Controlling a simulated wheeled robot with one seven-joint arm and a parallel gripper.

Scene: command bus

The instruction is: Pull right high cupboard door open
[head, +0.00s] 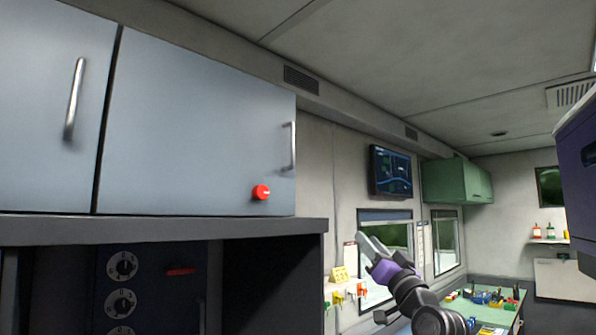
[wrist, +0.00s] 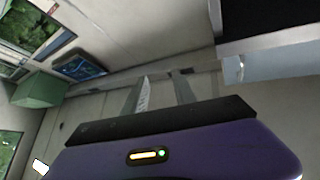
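The right high cupboard door (head: 200,125) is a flat grey-blue panel at the left of the head view. It looks shut, flush with the cupboard front. Its upright silver handle (head: 291,146) is near its right edge. In the wrist view, part of the cupboard front (wrist: 285,65) shows at the upper right, with what looks like the handle (wrist: 240,69) at its left end. My gripper (head: 367,244) is right of the cupboard and lower than the handle, clear of it. In the wrist view my gripper (wrist: 162,93) has its two fingers apart with nothing between them.
A red round button (head: 261,192) is low on the right door. The left door (head: 50,95) has its own handle. A dark shelf (head: 160,229) juts out below the doors. A wall screen (head: 391,171) and green cupboard (head: 458,181) stand farther back. Open air surrounds my gripper.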

